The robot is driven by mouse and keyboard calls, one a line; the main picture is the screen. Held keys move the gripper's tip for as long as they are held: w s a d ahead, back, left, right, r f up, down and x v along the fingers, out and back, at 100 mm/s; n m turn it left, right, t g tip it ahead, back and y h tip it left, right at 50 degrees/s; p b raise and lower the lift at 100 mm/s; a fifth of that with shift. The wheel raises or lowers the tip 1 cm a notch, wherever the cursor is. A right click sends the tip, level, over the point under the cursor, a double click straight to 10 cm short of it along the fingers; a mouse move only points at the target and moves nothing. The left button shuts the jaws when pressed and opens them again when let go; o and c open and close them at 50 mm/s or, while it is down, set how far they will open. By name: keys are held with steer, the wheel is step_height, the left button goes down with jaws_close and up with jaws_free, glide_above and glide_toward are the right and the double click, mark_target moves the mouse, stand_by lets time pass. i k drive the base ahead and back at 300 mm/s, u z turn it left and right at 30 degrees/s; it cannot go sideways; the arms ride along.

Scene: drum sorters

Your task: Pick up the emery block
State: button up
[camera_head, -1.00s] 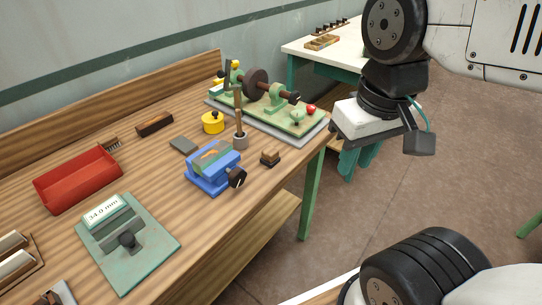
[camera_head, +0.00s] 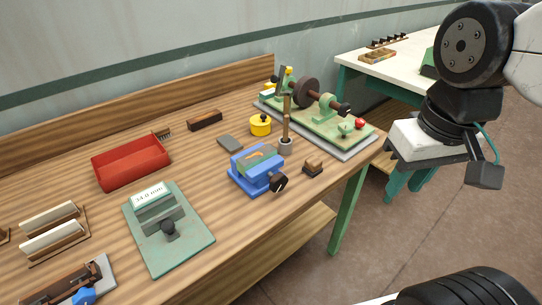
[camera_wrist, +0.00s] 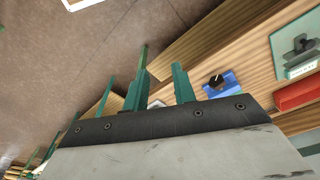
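No block is labelled emery. A flat grey-green block (camera_head: 230,144) lies on the workbench (camera_head: 100,240), behind a blue vise-like fixture (camera_head: 257,170). A small brown block with a dark base (camera_head: 313,166) sits right of that fixture, near the front edge. I cannot tell for sure which is the emery block. My gripper (camera_head: 406,183) hangs off the bench's right end, over the floor and apart from both blocks. In the wrist view its two teal fingers (camera_wrist: 161,76) stand apart with nothing between them. Neither block can be made out in the wrist view.
A red tray (camera_head: 130,163), a green gauge plate (camera_head: 190,245), a yellow pot (camera_head: 260,125) and an upright rod in a grey cup (camera_head: 286,145) crowd the bench. A green lathe-like machine (camera_head: 320,120) fills its right end. A white-topped table (camera_head: 400,60) stands behind. Floor at right is open.

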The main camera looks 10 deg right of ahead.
mark_target(313, 165)
steer(key=u, duration=0.05)
steer(key=k, duration=0.5)
steer(key=u, duration=0.65)
steer(key=i, duration=0.8)
steer(key=u, duration=0.1)
